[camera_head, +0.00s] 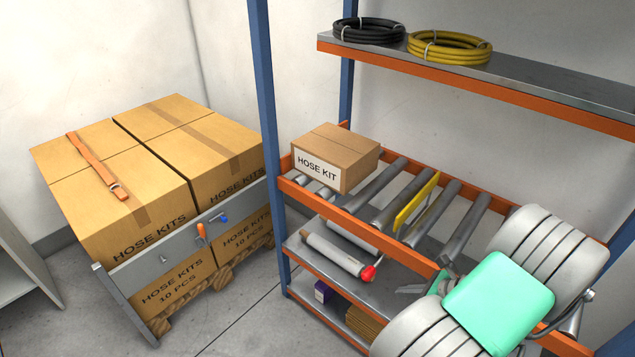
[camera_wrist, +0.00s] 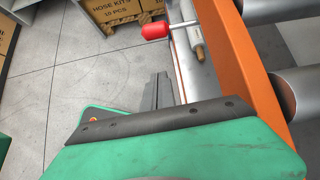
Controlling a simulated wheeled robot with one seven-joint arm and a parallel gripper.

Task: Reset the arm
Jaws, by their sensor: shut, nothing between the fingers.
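My gripper (camera_head: 412,289) is at the front edge of the rack's roller shelf, lower right of centre in the head view. Its fingers are shut and empty. In the wrist view the closed fingers (camera_wrist: 160,88) point up the picture, left of the orange shelf rail (camera_wrist: 237,60). My arm, with pale ribbed links and a green wrist, comes in from the right of the head view and hides part of the rack. A red-tipped roller (camera_head: 340,254) lies on the shelf below, left of my gripper; its red end (camera_wrist: 154,31) is beyond the fingers.
A HOSE KIT box (camera_head: 350,150) sits on the rollers beside a yellow divider (camera_head: 416,201). Black (camera_head: 368,31) and yellow hoses (camera_head: 450,47) lie on the top shelf. A blue post (camera_head: 268,130) stands left. Large cartons (camera_head: 150,170) fill a pallet; the front floor is clear.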

